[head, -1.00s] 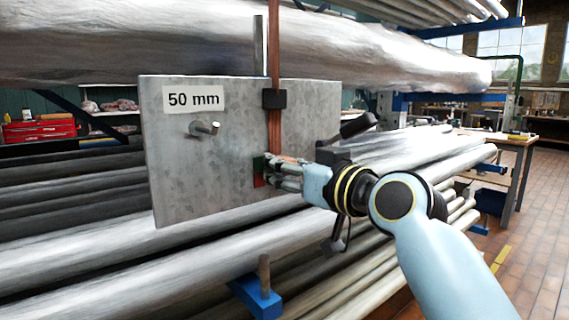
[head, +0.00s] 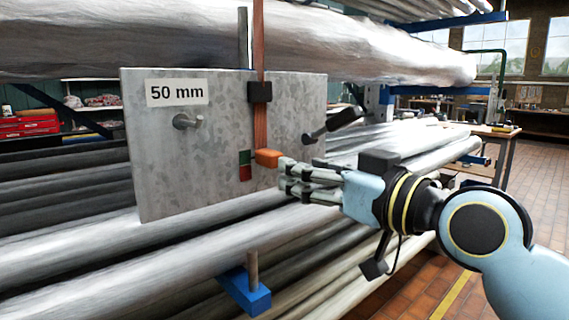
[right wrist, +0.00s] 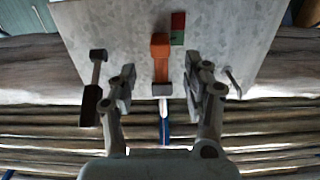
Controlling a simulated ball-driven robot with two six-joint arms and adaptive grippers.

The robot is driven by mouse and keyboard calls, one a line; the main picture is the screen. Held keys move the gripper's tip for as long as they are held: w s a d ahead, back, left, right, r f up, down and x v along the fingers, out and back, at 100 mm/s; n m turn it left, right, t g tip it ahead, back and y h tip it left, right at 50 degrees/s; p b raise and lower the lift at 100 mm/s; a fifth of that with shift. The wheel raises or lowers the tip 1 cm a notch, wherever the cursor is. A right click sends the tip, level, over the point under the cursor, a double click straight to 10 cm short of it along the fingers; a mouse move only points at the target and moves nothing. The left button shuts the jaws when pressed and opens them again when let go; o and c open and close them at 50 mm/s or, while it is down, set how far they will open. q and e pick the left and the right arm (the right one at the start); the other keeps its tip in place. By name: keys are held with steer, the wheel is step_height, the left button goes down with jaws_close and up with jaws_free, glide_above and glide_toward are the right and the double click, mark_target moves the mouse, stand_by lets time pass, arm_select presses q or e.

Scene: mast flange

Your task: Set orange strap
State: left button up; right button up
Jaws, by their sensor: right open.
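The orange strap (head: 260,130) hangs down the front of a grey metal plate (head: 222,120) and passes through a black buckle (head: 260,91). Its bright orange end tab (head: 268,158) is just right of a green-over-red mark (head: 245,165), about level with the green part. My right gripper (head: 281,180) is open and empty, apart from the tab, to its lower right. In the right wrist view the tab (right wrist: 160,45) lies beyond the two spread fingers (right wrist: 162,88), with the mark beside it. My left gripper is not in view.
A peg (head: 188,121) sticks out under the "50 mm" label (head: 177,92). A dark-handled lever (head: 334,124) is on the plate's right side, above my right gripper. Long wrapped pipes (head: 90,240) lie below and behind. A blue bracket with a post (head: 246,295) stands below.

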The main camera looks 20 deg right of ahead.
steer(key=v, duration=0.3)
stand_by(0.5)
steer(key=w+d+f+m+g+h, duration=0.1)
steer(key=d+f+g+h, duration=0.1)
steer(key=f, duration=0.9)
steer(key=w+d+f+m+g+h, duration=0.1)
steer(key=d+f+g, duration=0.1)
steer(key=f, duration=0.9)
steer(key=s+d+f+m+g+h, duration=0.15)
steer(key=s+f, duration=0.25)
steer(key=f, duration=0.6)
steer(key=s+d+f+g+h, duration=0.1)
steer(key=s+d+f+g, duration=0.15)
steer(key=f, duration=0.65)
steer(key=s+d+f+g, duration=0.1)
steer(key=s+f+g, duration=0.3)
steer(key=s+f, duration=1.15)
steer(key=s+f+g, duration=0.2)
steer(key=s+f, duration=0.3)
steer(key=s, duration=0.6)
steer(key=s+d+f+g+h, duration=0.1)
steer(key=s+f, duration=0.4)
steer(key=s, duration=0.7)
steer(key=shift+d+g, duration=0.35)
steer(key=shift+g, duration=0.25)
